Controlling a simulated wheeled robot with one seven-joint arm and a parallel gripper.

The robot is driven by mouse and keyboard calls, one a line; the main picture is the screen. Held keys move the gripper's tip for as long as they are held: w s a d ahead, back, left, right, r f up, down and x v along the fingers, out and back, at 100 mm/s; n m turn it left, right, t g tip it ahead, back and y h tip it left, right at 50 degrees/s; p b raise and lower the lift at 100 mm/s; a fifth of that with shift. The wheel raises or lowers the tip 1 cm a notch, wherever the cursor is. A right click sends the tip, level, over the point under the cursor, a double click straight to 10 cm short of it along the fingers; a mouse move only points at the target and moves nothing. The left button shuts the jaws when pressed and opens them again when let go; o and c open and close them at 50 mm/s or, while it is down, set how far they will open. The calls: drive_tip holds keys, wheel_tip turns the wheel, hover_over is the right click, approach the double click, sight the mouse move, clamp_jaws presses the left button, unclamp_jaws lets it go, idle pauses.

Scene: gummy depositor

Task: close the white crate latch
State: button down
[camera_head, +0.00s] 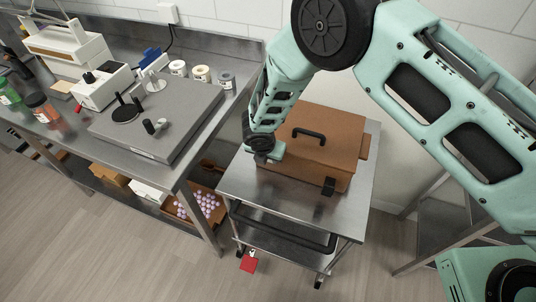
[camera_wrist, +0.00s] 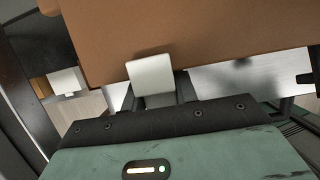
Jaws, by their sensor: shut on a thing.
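The brown crate (camera_head: 318,140) with a black handle on its lid stands on a metal cart. It fills the top of the wrist view (camera_wrist: 200,35). The white latch (camera_wrist: 150,73) is a small flat plate overlapping the crate's lower edge in the wrist view. My gripper (camera_wrist: 156,98) is shut on the latch, with a dark finger on either side of it. In the head view my gripper (camera_head: 264,156) is at the crate's left side and the white latch is hidden. I cannot tell whether the latch is fully down.
A black latch (camera_head: 328,187) is on the crate's front side. The cart top (camera_head: 285,195) is clear in front of the crate. A steel table (camera_head: 165,178) with a grey machine (camera_head: 185,120) stands to the left, across a narrow gap. A wall is behind.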

drive_tip(key=c, duration=1.1)
unclamp_jaws()
drive_tip(key=b+v, duration=0.4)
drive_tip(key=v, duration=1.3)
drive_tip(key=shift+a+r, duration=0.1)
drive_tip(key=shift+r, duration=0.05)
